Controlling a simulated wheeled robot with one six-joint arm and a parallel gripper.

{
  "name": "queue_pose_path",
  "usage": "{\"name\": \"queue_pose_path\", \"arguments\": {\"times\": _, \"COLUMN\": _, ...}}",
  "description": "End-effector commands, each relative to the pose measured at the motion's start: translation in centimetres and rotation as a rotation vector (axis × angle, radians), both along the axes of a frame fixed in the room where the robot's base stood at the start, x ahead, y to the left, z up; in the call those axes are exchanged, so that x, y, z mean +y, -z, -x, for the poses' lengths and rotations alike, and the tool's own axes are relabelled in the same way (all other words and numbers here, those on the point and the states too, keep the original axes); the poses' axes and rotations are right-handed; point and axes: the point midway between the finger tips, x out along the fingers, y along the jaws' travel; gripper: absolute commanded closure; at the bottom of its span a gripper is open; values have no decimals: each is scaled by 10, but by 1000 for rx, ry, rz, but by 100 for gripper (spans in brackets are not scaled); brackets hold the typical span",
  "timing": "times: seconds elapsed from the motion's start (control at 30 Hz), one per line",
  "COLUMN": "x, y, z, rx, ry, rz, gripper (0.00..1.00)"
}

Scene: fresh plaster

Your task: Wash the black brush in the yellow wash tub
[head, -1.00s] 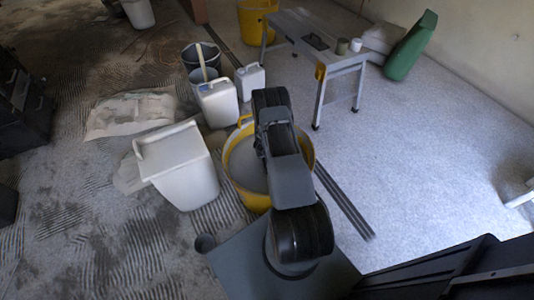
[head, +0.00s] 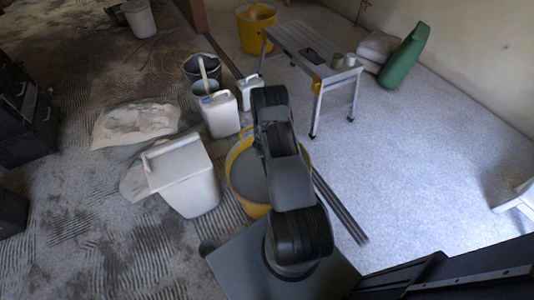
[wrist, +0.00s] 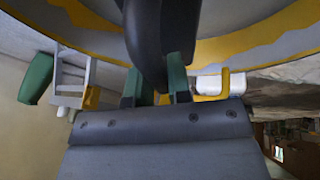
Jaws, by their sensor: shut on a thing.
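The yellow wash tub (head: 250,209) stands on the floor just ahead of my base, with grey contents showing inside. My arm reaches over it and hides its right part. In the wrist view my gripper (wrist: 158,86) has green fingertips shut on the black brush (wrist: 160,30). The brush stands out from the fingers against the yellow-and-grey tub rim (wrist: 235,48). The head view hides the gripper and brush behind my arm. I cannot tell whether the brush touches the grey contents.
A white lidded bin (head: 185,180) stands close left of the tub. White jugs (head: 220,115) and dark buckets (head: 203,67) stand behind. A grey work table (head: 320,65) stands at the back right, near another yellow tub (head: 257,35). Long dark rails (head: 340,210) lie right of the tub.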

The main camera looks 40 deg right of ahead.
Motion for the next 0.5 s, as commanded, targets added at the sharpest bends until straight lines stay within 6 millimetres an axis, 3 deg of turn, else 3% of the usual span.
{"name": "queue_pose_path", "arguments": {"times": 0.03, "x": 0, "y": -13, "z": 0, "rx": -1, "ry": 0, "rz": 0, "gripper": 100}}
{"name": "queue_pose_path", "arguments": {"times": 0.5, "x": 0, "y": -72, "z": 0, "rx": 0, "ry": -1, "rz": 0, "gripper": 100}}
